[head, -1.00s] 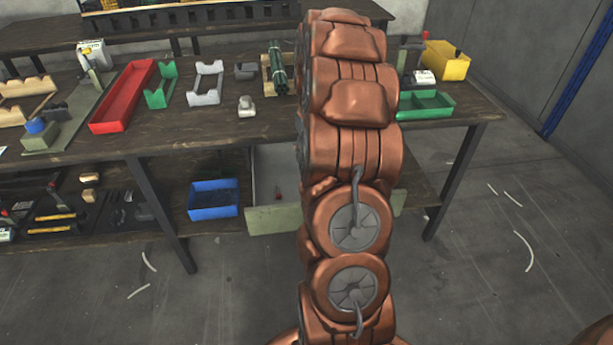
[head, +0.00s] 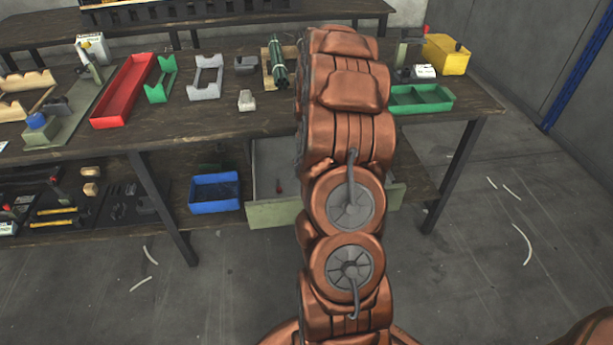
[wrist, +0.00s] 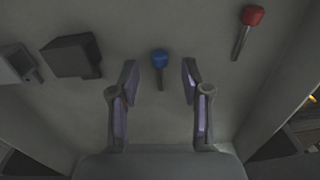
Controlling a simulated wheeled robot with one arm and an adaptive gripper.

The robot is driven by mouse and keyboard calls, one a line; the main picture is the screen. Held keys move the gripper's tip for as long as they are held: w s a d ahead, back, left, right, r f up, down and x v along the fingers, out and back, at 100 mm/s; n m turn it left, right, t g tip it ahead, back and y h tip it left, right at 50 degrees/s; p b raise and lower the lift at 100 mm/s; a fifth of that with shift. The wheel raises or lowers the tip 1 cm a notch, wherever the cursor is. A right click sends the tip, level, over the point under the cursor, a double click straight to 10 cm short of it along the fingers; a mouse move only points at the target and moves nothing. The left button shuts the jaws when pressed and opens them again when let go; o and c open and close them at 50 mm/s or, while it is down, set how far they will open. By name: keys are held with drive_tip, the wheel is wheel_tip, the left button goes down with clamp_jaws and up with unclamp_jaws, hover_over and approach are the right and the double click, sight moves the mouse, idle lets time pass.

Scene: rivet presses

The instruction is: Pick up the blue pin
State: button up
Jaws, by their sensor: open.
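The blue pin (wrist: 160,61) shows in the wrist view, with a round blue head and a short grey shank. It lies on a pale grey surface inside the drawer. My gripper (wrist: 160,82) is open, and its two fingers stand on either side of the pin with gaps to both. I cannot tell how high the fingertips are above the surface. In the head view my copper arm hides the gripper and the blue pin.
A red-headed pin (wrist: 252,16) lies to the right, and a dark block (wrist: 72,57) lies to the left. The drawer (head: 272,214) is pulled out below the bench top. A blue bin (head: 214,192) stands left of it on the lower shelf.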

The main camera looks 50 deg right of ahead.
drive_tip(key=shift+f, duration=0.5)
drive_tip(key=shift+c, duration=0.3)
drive_tip(key=shift+r, duration=0.1)
clamp_jaws()
